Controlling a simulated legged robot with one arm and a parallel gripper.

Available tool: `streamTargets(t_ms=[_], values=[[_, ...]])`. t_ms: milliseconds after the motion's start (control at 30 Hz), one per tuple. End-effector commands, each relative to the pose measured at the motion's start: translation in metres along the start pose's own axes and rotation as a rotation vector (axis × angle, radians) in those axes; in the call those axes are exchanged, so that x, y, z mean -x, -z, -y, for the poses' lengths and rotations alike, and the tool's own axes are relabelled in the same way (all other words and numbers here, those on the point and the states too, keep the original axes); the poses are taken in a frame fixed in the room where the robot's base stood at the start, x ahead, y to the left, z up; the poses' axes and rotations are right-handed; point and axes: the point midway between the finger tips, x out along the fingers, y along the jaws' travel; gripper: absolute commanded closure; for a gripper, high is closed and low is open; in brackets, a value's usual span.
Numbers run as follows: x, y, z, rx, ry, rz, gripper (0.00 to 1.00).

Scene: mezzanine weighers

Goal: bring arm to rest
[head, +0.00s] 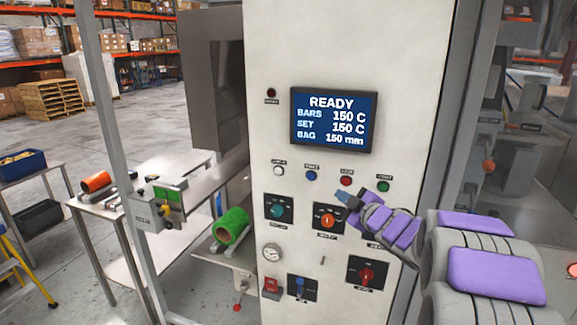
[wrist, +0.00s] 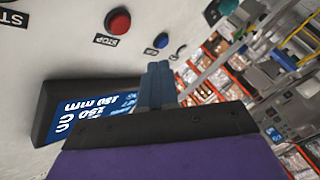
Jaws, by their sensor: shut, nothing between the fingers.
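My gripper (head: 343,197) is in front of the white control panel (head: 262,120), just below the row of push buttons. Its fingers are shut together with nothing between them; they also show in the wrist view (wrist: 157,85). My arm reaches in from the lower right and hides part of the panel. The screen (head: 333,120) reads READY, bars 150 C, set 150 C, bag 150 mm. The red button (head: 346,181) is close above the fingertips in the head view; whether they touch the panel I cannot tell. It also shows in the wrist view (wrist: 118,20).
A blue button (head: 311,176) and a green button (head: 383,186) flank the red one. Rotary switches (head: 279,208) sit below. Left of the panel are a green roll (head: 230,228) and a steel table (head: 150,212) with an orange roll (head: 96,181). Open floor lies further left.

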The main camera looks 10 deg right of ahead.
Motion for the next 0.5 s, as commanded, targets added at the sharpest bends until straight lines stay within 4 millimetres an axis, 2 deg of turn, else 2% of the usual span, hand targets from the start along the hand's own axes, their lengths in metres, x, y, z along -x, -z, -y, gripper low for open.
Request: streamTargets(t_ms=[133, 267, 367, 500], values=[[0.001, 0.001, -0.001, -0.009, -0.007, 0.037, 1.00], [0.009, -0.001, -0.001, -0.051, -0.027, 0.171, 1.00], [0.026, -0.005, 0.006, -0.116, -0.041, 0.325, 1.00], [0.062, -0.010, 0.028, -0.227, -0.043, 0.545, 1.00]])
